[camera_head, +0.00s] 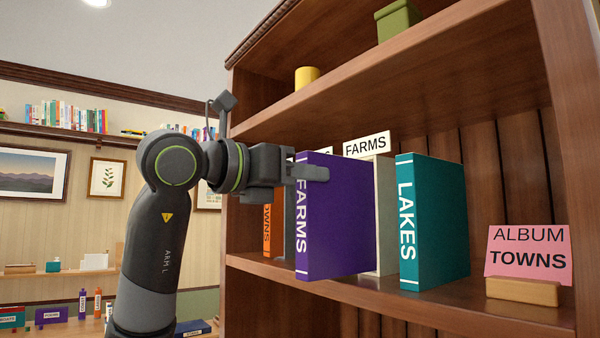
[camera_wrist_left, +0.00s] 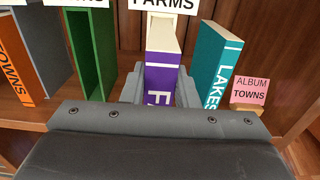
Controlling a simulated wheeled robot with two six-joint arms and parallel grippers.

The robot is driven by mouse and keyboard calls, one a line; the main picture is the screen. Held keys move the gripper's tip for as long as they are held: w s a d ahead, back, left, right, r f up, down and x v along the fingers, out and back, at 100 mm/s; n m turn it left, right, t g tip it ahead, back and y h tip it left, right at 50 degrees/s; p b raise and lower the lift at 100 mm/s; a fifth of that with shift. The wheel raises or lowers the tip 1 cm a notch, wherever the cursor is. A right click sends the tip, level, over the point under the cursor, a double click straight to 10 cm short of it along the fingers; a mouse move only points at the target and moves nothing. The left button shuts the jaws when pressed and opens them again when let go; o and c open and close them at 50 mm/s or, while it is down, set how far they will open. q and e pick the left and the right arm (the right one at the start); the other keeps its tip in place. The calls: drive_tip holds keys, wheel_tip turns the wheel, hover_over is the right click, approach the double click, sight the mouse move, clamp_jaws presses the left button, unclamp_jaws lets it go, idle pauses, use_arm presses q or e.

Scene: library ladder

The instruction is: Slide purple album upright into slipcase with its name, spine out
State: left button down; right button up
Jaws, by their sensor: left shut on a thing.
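The purple album (camera_head: 338,215) stands upright, its FARMS spine facing out towards me. My left gripper (camera_head: 310,172) is shut on it near its top; the left wrist view shows the purple spine (camera_wrist_left: 160,83) between the two fingers (camera_wrist_left: 160,95). A cream slipcase (camera_head: 385,215) stands on the shelf behind the album, under a white FARMS sign (camera_head: 367,145). The album hides much of the slipcase and its opening, so I cannot tell how far the album is inside, if at all. My right gripper is not in view.
A teal LAKES album (camera_head: 432,220) stands close on the right. A pink ALBUM TOWNS card (camera_head: 528,250) sits in a wooden holder (camera_head: 523,291). The upper shelf (camera_head: 400,70) passes above.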

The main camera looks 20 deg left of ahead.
use_arm(q)
drive_tip(key=shift+p+x, duration=2.15)
drive_tip(key=shift+x, duration=3.15)
drive_tip(key=c, duration=1.1)
unclamp_jaws()
drive_tip(key=shift+o, duration=0.2)
drive_tip(key=shift+s+a+f, duration=0.1)
drive_tip(key=shift+s, duration=0.1)
drive_tip(key=b, duration=0.9)
approach(352, 181)
drive_tip(key=w+a+v, duration=0.1)
drive_tip(key=v, duration=0.5)
drive_tip(key=shift+r, duration=0.25)
drive_tip(key=shift+w+d+f, duration=0.1)
